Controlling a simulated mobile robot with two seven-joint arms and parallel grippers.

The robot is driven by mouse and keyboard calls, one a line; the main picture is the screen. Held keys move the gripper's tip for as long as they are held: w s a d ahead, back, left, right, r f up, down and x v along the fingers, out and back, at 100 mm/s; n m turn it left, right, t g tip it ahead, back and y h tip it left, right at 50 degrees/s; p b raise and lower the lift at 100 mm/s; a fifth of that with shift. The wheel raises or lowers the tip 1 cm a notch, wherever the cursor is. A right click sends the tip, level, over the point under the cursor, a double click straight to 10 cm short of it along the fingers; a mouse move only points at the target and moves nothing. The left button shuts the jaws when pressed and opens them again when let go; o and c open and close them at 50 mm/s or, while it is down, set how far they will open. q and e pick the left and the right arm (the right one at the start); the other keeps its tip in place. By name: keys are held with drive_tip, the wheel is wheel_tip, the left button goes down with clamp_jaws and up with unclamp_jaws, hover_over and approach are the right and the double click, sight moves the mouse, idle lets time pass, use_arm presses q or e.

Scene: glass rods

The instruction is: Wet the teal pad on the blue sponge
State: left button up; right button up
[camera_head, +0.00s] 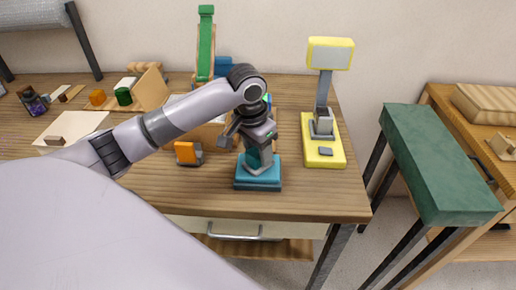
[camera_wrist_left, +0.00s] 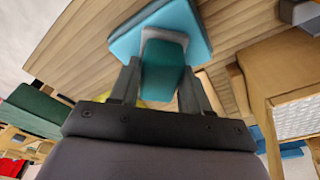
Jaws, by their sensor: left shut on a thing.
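The blue sponge (camera_head: 243,184) is a flat blue block near the front edge of the wooden table. My left gripper (camera_head: 258,143) points down above it, shut on the teal pad (camera_head: 254,160), an upright teal block with a greyish lower end. The pad's lower end meets the sponge's top in the head view; I cannot tell whether it presses in. In the left wrist view, the fingers (camera_wrist_left: 160,82) grip the teal pad (camera_wrist_left: 162,68) from both sides, with the blue sponge (camera_wrist_left: 192,22) just beyond its end. My right gripper is not in view.
A yellow-based lamp (camera_head: 323,156) stands right of the sponge. A small orange and grey object (camera_head: 186,153) lies to the left. A green slide-like item (camera_head: 206,50) stands behind my arm. A green-topped bench (camera_head: 440,165) is beyond the table's right edge.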

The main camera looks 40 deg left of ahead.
use_arm(q)
drive_tip(key=shift+f, duration=0.35)
idle(0.6)
drive_tip(key=shift+r, duration=3.55)
